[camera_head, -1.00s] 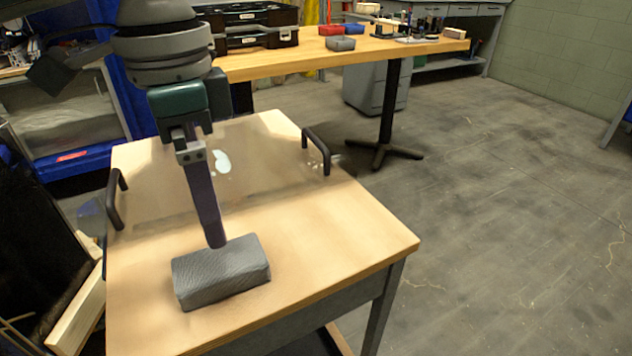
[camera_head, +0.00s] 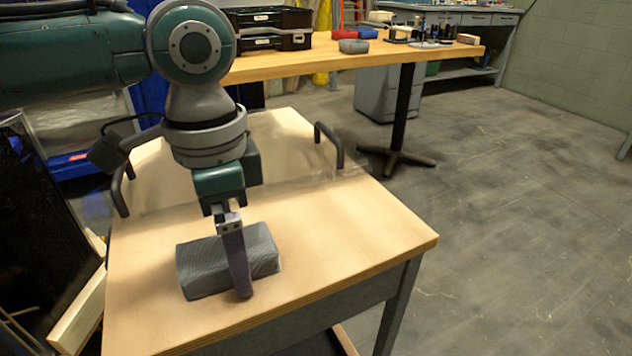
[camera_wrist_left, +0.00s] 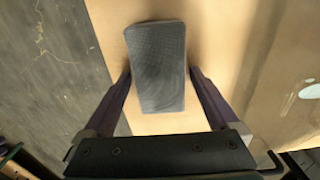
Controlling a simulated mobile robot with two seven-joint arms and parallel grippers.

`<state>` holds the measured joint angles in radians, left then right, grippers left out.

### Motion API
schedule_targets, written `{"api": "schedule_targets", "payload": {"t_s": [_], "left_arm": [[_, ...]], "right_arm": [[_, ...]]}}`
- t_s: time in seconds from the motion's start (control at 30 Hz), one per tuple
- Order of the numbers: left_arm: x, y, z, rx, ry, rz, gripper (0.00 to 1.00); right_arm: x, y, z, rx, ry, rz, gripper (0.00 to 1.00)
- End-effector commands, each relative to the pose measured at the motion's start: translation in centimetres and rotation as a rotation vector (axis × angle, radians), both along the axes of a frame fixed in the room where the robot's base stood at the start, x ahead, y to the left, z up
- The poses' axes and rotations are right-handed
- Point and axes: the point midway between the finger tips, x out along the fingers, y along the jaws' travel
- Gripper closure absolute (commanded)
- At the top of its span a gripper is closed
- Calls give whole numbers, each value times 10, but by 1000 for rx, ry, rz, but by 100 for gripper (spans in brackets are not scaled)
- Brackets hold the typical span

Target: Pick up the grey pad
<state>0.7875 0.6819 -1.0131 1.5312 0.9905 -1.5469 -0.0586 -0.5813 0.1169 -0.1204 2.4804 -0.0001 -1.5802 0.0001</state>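The grey pad (camera_head: 205,267) is a textured rectangular block lying flat on the light wooden top of the small table. My left gripper (camera_head: 236,265) reaches down over it from above. One finger shows in front of the pad's near side in the head view; the other finger is hidden. In the left wrist view the pad (camera_wrist_left: 157,55) lies between the two spread fingers of the left gripper (camera_wrist_left: 161,73), with a narrow gap on each side. The gripper is open. My right gripper is not in view.
The small table (camera_head: 350,235) has black handles (camera_head: 330,145) on its sides. The tabletop right of the pad is clear. A longer workbench (camera_head: 300,67) stands behind, with black cases (camera_head: 270,30) and small bins (camera_head: 354,46) on it. Open floor lies to the right.

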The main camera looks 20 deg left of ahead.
Motion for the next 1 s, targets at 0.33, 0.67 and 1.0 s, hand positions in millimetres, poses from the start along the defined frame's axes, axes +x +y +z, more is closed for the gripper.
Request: {"api": "schedule_targets", "payload": {"t_s": [0.33, 0.67, 1.0], "left_arm": [[0, 0, 0, 0, 0, 0, 47], [0, 0, 0, 0, 0, 1, 81], [1, 0, 17, -1, -2, 1, 81]], "right_arm": [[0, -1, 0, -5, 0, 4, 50], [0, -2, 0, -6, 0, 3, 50], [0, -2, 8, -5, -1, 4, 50]]}}
